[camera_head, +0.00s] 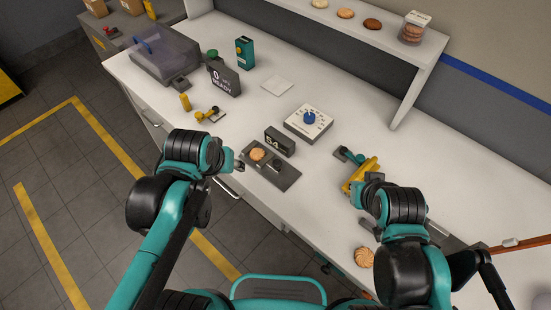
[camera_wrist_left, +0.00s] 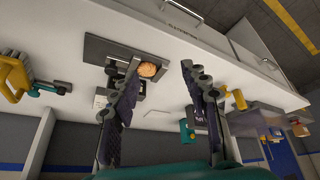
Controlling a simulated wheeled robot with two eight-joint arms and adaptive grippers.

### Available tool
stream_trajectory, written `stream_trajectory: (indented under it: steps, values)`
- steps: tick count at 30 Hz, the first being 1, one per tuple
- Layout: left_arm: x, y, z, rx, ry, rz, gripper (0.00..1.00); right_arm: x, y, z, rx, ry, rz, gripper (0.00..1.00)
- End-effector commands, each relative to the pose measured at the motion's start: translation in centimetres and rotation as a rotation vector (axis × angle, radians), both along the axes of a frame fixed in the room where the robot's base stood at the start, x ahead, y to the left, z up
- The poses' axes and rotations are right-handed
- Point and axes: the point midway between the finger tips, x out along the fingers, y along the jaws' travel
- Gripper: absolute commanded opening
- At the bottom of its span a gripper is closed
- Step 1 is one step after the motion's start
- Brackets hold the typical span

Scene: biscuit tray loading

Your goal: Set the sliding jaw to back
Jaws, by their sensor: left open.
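A grey plate fixture (camera_head: 289,182) lies near the front edge of the bench, carrying a round biscuit (camera_head: 257,154) and a small dark block (camera_head: 277,163). I cannot tell for sure which part is the sliding jaw. My left gripper (camera_head: 237,162) is open and empty just left of the plate. In the left wrist view its two fingers (camera_wrist_left: 161,75) stand wide apart, and the biscuit (camera_wrist_left: 148,70) shows beside the left one. My right gripper (camera_head: 367,205) is by the yellow and teal device (camera_head: 359,176); its fingers are unclear.
A dark display reading 54 (camera_head: 280,141) stands behind the plate, with a white dial box (camera_head: 308,122) beyond it. A small yellow clamp-like device (camera_head: 208,115) is to the left. Another biscuit (camera_head: 364,257) lies at the front right. A shelf (camera_head: 340,27) runs along the back.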

Motion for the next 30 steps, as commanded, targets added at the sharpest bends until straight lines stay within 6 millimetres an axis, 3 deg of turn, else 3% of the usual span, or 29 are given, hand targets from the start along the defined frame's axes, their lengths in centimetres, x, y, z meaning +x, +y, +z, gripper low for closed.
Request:
stream_trajectory:
  steps: [3,9,15,23,30]
  values:
    - [2.8,-2.7,0.9,-0.018,0.114,0.008,0.46,0.0,0.0,0.7,0.0,0.0,0.0,0.0]
    - [6.6,-7.5,0.3,-0.017,0.301,0.043,0.46,0.0,0.0,1.4,0.0,0.0,0.0,0.0]
    - [8.7,-11.1,-1.2,0.007,0.425,0.076,0.46,0.0,0.0,1.8,0.0,0.0,0.0,0.0]
    - [9.2,-12.2,-3.0,0.019,0.464,0.089,0.46,0.0,0.0,1.5,0.0,0.0,0.0,0.0]
    - [9.2,-12.2,-7.1,0.018,0.462,0.089,0.46,0.0,0.0,0.0,0.0,0.0,0.0,0.0]
